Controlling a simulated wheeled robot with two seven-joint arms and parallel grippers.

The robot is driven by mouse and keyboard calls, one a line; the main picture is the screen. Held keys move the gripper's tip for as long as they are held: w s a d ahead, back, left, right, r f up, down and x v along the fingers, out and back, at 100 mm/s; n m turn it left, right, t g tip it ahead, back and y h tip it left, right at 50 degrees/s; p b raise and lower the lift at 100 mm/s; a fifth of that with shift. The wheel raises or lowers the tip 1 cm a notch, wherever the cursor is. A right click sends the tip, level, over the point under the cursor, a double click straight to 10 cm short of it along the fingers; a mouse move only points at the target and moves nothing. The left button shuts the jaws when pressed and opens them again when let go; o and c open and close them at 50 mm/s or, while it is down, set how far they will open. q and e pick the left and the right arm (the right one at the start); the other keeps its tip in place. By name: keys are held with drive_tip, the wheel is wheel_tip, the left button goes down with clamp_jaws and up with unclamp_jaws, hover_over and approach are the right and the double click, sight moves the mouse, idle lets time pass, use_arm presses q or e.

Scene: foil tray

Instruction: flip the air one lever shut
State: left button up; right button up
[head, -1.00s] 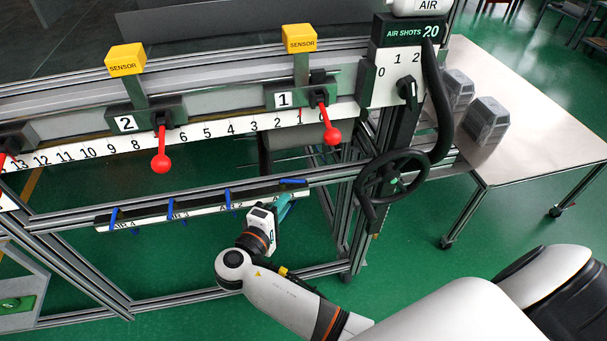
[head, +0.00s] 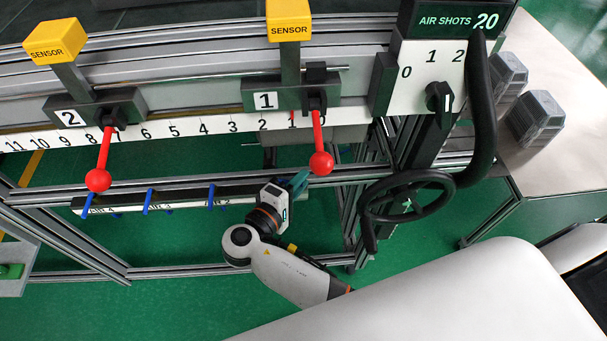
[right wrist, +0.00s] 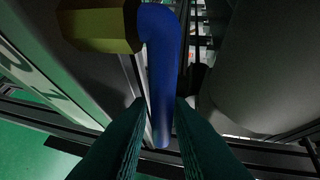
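The air one lever is a blue handle (right wrist: 163,80) in the right wrist view, running down from a brass-coloured fitting (right wrist: 100,25). My right gripper (right wrist: 160,103) has its two teal fingers apart, one on each side of the lever's lower part. A narrow gap seems to show on the left; whether the right finger touches is unclear. In the head view my right gripper (head: 299,182) is at the right end of the air valve strip (head: 180,202) and hides the air one lever. My left gripper is not in view.
Blue levers for air 2 (head: 211,196), air 3 (head: 148,201) and air 4 (head: 88,204) stand along the strip to the left. A red-knobbed handle (head: 321,162) hangs close above my gripper. A black handwheel (head: 408,197) is to the right.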

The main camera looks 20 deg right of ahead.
drive_tip(key=shift+a, duration=0.1)
clamp_jaws()
drive_tip(key=shift+w+d+r+n+t+y+p, duration=0.1)
drive_tip(key=shift+d+r+n+t+y+p, duration=0.2)
drive_tip(key=shift+n+t+y+p, duration=0.55)
drive_tip(key=shift+w+n+t+p, duration=0.25)
drive_tip(key=shift+t+p, duration=0.1)
drive_tip(key=shift+p, duration=0.15)
drive_tip(key=shift+w+f+n+t+y, duration=0.25)
drive_tip(key=shift+n+t+y, duration=0.2)
drive_tip(key=shift+y, duration=0.3)
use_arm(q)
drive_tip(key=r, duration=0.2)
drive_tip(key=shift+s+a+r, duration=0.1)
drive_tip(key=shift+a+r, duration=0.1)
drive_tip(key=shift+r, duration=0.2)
use_arm(e)
drive_tip(key=shift+c, duration=0.3)
unclamp_jaws()
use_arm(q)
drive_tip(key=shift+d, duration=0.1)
use_arm(e)
drive_tip(key=shift+o, duration=0.3)
drive_tip(key=shift+w+d, duration=0.1)
